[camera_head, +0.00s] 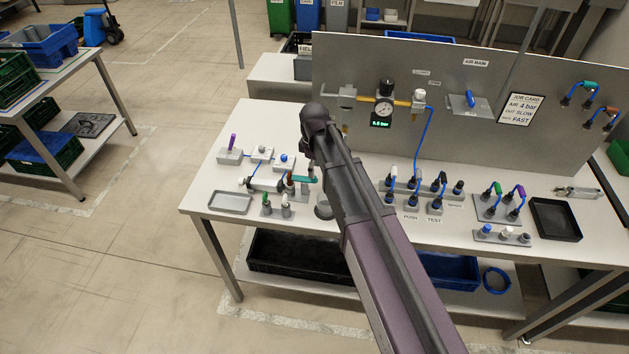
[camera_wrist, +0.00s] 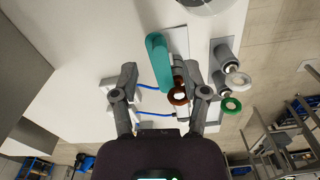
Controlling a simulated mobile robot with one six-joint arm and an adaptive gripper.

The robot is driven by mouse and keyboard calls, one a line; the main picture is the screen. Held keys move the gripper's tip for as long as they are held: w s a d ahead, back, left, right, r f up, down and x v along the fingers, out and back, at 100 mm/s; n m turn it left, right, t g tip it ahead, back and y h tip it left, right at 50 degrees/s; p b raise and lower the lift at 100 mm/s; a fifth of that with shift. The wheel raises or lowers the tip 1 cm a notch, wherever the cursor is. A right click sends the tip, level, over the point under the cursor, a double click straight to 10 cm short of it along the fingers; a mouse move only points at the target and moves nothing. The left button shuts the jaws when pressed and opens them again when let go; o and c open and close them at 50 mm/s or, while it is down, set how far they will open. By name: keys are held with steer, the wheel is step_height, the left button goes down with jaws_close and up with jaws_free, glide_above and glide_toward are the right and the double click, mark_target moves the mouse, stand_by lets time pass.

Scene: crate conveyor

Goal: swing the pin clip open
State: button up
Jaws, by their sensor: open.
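My gripper (camera_wrist: 160,70) is open, its fingers spread either side of a long teal piece (camera_wrist: 157,62) and a red-brown ring (camera_wrist: 180,97) beside it. The right finger is close to the ring; I cannot tell whether they touch. In the head view my gripper (camera_head: 306,152) is mostly hidden by my arm, above the teal piece (camera_head: 303,179) at the end of a small cylinder (camera_head: 264,184). I cannot tell for certain which part is the pin clip; the red-brown part (camera_head: 290,183) and the teal piece are the candidates.
Two grey fittings with a white ring (camera_wrist: 238,79) and a green ring (camera_wrist: 232,104) stand just right of my gripper. On the bench are an empty grey tray (camera_head: 230,203), a purple-levered valve (camera_head: 231,150) and blue hoses. A panel (camera_head: 450,80) with a gauge stands behind.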

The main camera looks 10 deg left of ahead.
mark_target(302, 177)
steer(key=shift+f+b, duration=1.7)
steer(key=shift+f, duration=0.3)
jaws_close()
